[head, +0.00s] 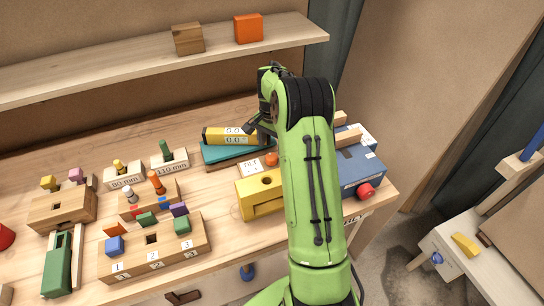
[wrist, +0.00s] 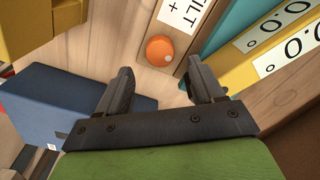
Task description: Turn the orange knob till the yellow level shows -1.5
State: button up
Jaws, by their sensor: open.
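The orange knob (head: 271,159) sits on a wooden base beside the "TILT" label (head: 251,167). In the wrist view the knob (wrist: 160,50) is round with a pale dot on its lower right rim. The yellow level (head: 225,136) lies on a teal plate (head: 215,153) behind the knob, with two displays that look like 0.0. It also shows in the wrist view (wrist: 268,62), its digits partly cut off. My gripper (wrist: 165,82) is open and empty. Its fingers point toward the knob, which lies beyond the fingertips, apart from them.
A yellow block with a hole (head: 262,193) stands in front of the knob. A blue box with a red knob (head: 361,165) is to the right. Wooden blocks with pegs (head: 152,250) fill the left. A shelf (head: 120,65) runs above the bench.

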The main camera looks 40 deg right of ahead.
aim_at(272, 156)
notch_tip(272, 156, down, 5)
jog(key=shift+f, duration=0.1)
jog(key=shift+c, duration=0.3)
jog(key=c, duration=1)
jog(key=n, duration=0.5)
jog(key=shift+n, duration=0.4)
jog(key=n, duration=0.6)
jog(key=shift+w+a+p, duration=0.1)
jog(key=shift+p, duration=0.25)
